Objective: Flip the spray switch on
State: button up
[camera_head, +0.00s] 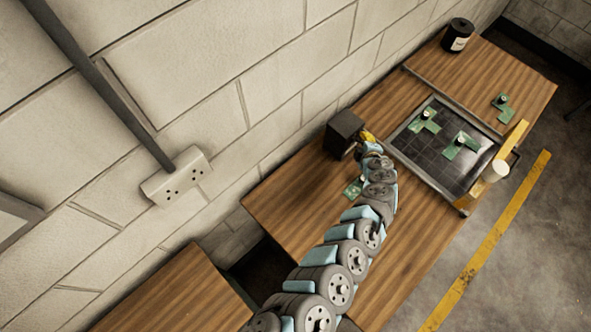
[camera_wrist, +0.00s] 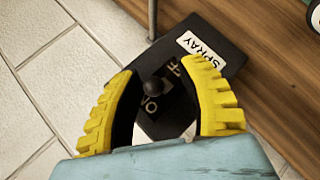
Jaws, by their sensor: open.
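The spray switch is a dark box (camera_head: 344,131) against the wall at the back edge of the wooden table. In the wrist view the box (camera_wrist: 222,42) carries a white SPRAY label (camera_wrist: 201,49). In the head view my gripper (camera_head: 368,138) is just right of the box, largely hidden by my arm.
A dark gridded tray (camera_head: 408,149) holds green pieces (camera_head: 463,145). Another green piece (camera_head: 353,188) lies beside my arm. A black container (camera_head: 457,35) stands at the far end, and a white cup (camera_head: 496,170) is near the front edge. A wall socket (camera_head: 176,178) is at left.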

jog(key=shift+s+f+m+t+y+b, duration=0.1)
jog(key=shift+f+m+t+y+b, duration=0.4)
jog(key=shift+b, duration=0.6)
